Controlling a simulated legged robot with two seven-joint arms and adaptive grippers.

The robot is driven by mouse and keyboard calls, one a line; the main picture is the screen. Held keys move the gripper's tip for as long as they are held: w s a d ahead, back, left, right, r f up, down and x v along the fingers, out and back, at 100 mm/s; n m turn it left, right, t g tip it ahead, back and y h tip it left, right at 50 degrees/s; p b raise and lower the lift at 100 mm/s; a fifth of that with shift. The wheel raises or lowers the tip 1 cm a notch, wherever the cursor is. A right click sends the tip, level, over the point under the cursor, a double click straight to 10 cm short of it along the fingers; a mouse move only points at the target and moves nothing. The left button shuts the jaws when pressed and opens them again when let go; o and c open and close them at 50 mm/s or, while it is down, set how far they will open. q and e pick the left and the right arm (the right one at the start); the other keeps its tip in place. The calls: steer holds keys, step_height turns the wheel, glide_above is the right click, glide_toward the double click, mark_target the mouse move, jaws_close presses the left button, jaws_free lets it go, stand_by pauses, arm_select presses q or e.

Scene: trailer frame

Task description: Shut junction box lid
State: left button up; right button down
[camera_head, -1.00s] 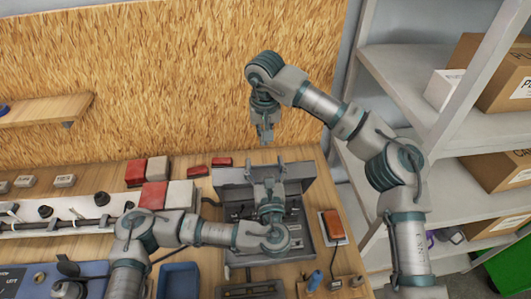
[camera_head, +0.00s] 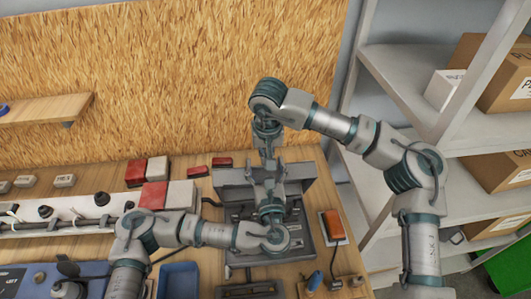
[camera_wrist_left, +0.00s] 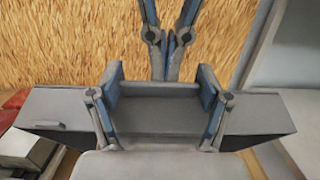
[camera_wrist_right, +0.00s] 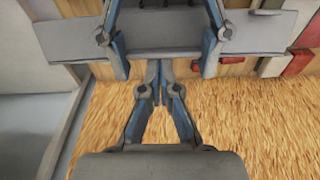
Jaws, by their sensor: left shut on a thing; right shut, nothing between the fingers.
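The grey junction box (camera_head: 306,236) sits on the bench with its inside showing. Its lid (camera_head: 234,176) stands raised at the back; it also shows as a wide grey panel in the left wrist view (camera_wrist_left: 60,108) and right wrist view (camera_wrist_right: 262,26). My left gripper (camera_head: 266,177) reaches over the box to the lid. In the left wrist view its fingers (camera_wrist_left: 159,112) are set wide apart, shut on the lid, with grey panel between them. My right gripper (camera_wrist_right: 156,88) is shut and empty, its fingertips close behind the lid's edge. My left arm hides part of the box.
Red and white blocks (camera_head: 154,194) lie left of the box. An orange-red device (camera_head: 333,224) is close to its right. A blue tray (camera_head: 178,281) is at the front left. Grey shelving (camera_head: 395,75) stands at the right, and a chipboard wall (camera_head: 170,80) rises behind the bench.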

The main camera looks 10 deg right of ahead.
arm_select(q)
steer(key=shift+w+a, duration=0.1)
steer(key=shift+w, duration=0.05)
arm_select(e)
steer(key=shift+s+a+f, duration=0.1)
steer(key=shift+s+a, duration=0.05)
steer(key=shift+s, duration=0.45)
arm_select(q)
steer(key=o, duration=1.6)
steer(key=shift+o, duration=0.2)
arm_select(e)
steer(key=shift+w, duration=0.1)
